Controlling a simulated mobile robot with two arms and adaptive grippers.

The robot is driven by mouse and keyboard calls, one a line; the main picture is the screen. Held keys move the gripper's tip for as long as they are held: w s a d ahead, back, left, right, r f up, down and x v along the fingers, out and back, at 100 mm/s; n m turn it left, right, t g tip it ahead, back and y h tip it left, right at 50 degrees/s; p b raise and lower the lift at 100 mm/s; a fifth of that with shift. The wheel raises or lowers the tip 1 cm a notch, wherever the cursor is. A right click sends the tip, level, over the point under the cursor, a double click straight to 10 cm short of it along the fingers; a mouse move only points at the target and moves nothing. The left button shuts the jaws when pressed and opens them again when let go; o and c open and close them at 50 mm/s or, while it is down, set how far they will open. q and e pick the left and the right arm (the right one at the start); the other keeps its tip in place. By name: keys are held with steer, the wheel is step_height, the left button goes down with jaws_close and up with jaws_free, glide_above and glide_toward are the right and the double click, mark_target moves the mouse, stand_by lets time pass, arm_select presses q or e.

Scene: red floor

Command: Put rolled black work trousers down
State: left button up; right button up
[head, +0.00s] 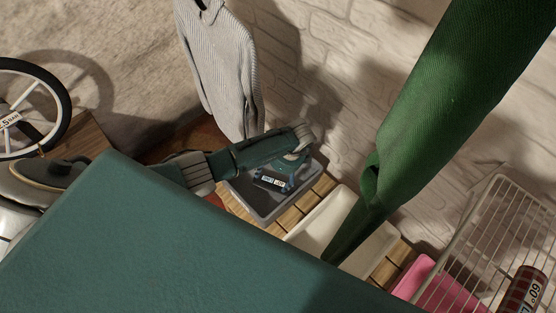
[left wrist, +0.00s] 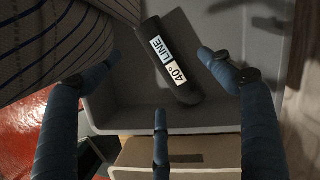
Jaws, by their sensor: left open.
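The rolled black work trousers are a short dark roll (left wrist: 172,62) with a white and blue label reading "40° LINE". In the left wrist view the roll lies tilted inside a grey tray (left wrist: 118,112), apart from the fingers. In the head view its label (head: 270,182) shows in the grey tray (head: 250,205), partly covered by my gripper. My left gripper (head: 285,174) is over the tray, its fingers spread around the roll; it also shows in the left wrist view (left wrist: 160,80), open and empty. My right gripper is not in view.
A cream tray (head: 325,215) stands right of the grey one on wooden slats. Further right are a pink thing (head: 425,283) and a wire basket (head: 480,240) with a red roll (head: 523,292). A long green fabric thing (head: 440,100) hangs close. A grey striped sweater (head: 222,65) hangs behind.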

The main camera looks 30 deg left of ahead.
arm_select(q)
steer(key=shift+w+d+r, duration=0.1)
steer(key=shift+r, duration=0.55)
steer(key=v, duration=1.1)
steer(key=shift+r, duration=0.1)
